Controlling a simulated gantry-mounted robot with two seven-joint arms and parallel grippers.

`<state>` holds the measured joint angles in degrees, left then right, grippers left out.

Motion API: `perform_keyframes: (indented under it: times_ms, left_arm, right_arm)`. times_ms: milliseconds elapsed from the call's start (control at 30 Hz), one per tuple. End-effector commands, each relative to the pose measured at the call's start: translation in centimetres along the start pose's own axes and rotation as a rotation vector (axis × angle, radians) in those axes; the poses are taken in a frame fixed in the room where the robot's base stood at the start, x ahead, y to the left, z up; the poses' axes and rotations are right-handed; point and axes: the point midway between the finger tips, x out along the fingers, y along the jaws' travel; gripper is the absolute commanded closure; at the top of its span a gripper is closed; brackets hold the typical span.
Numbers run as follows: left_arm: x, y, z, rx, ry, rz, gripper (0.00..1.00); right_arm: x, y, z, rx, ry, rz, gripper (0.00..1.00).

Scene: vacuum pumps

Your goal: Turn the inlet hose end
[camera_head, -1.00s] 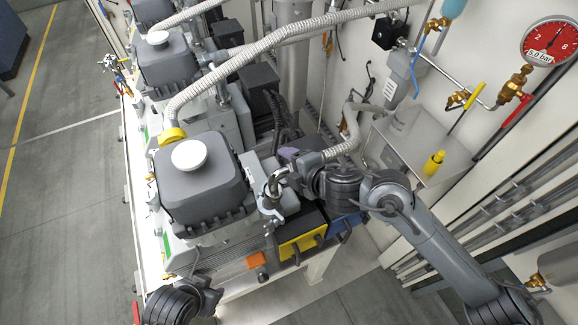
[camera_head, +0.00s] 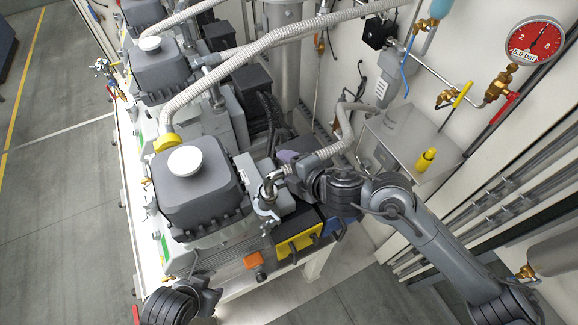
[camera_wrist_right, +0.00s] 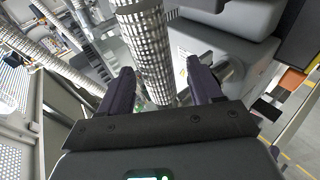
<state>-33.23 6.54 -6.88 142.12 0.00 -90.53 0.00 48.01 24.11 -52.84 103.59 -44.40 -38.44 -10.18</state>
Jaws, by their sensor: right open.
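The grey ribbed inlet hose (camera_head: 332,149) comes down from the wall side to its end near the metal inlet fitting with a clamp (camera_head: 267,198) on the front pump (camera_head: 195,190). My right gripper (camera_head: 291,162) is at the hose end. In the right wrist view the right gripper (camera_wrist_right: 160,84) is open, with a dark purple finger on each side of the ribbed hose (camera_wrist_right: 148,45). A visible gap separates each finger from the hose. My left arm shows at the bottom left of the head view; its fingers are not clear.
More pumps (camera_head: 165,68) stand in a row behind the front one. A long ribbed hose (camera_head: 235,62) arches over them. Yellow and blue boxes (camera_head: 299,240) sit below the right wrist. A pressure gauge (camera_head: 536,44) and pipes are on the wall. The floor at left is clear.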

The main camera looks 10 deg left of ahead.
Motion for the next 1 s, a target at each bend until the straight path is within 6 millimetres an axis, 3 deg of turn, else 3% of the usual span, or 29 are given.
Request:
perform_keyframes:
  times_ms: [267,733,1000]
  left_arm:
    - [-0.7,-0.2,-0.2,0.009,-0.002,-0.007,0.57]
    - [-3.8,-0.3,-1.2,0.008,-0.002,-0.006,0.57]
    - [-4.1,-0.1,-1.3,-0.002,0.000,0.001,0.57]
  right_arm:
    - [-0.8,0.2,0.1,0.000,-0.001,0.000,0.36]
    - [-5.2,0.2,0.0,0.000,-0.001,-0.001,0.36]
    - [-6.0,0.0,0.0,0.000,0.000,0.000,0.36]
